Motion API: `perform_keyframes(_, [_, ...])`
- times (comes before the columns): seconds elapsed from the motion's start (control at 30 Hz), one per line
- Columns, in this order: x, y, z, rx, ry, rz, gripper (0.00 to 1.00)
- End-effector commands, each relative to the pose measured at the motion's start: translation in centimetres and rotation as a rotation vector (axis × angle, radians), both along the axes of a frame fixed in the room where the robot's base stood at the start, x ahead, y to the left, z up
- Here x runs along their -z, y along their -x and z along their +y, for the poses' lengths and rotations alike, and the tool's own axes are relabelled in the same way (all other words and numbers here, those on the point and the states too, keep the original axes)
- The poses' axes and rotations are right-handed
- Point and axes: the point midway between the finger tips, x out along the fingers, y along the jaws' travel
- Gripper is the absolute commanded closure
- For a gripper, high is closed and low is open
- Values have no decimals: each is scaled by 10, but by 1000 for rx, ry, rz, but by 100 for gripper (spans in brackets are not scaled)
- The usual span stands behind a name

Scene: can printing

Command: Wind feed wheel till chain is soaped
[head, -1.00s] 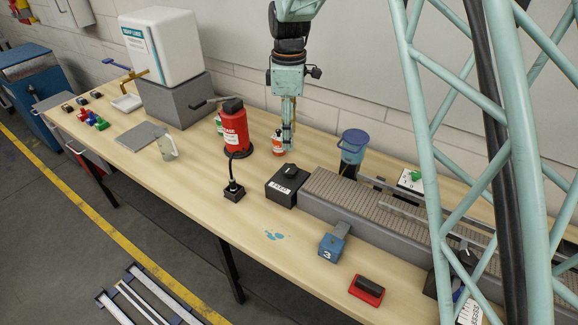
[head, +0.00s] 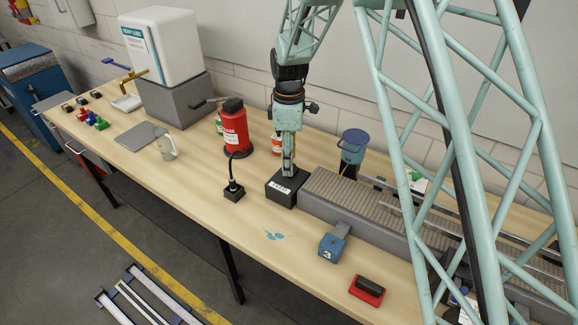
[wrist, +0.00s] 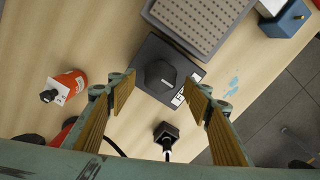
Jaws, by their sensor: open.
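A black box (head: 283,190) with a white label stands at the left end of the slatted chain conveyor (head: 330,195). In the wrist view, a dark faceted knob (wrist: 160,76) sits on top of this box (wrist: 183,68), and the conveyor (wrist: 208,18) lies beyond. I cannot tell whether the knob is the feed wheel. My gripper (head: 288,171) points down over the box and hides the knob in the head view. Contact cannot be told.
A black block with a cable (head: 233,193) stands left of the box. A red canister (head: 234,130) and an orange bottle (wrist: 68,86) stand nearby. A blue bucket (head: 353,146) is behind the conveyor, a blue block marked 3 (head: 330,248) in front. A white tank (head: 160,45) stands back left.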

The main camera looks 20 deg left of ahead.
Motion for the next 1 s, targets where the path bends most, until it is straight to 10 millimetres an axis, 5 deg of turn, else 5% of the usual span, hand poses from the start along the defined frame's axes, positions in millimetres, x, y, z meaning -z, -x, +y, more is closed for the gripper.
perform_keyframes(0.23, [21,0,0,0,0,1,54])
perform_keyframes(0.67, [25,0,0,0,0,0,54])
perform_keyframes(1.0, [25,0,0,0,0,0,78])
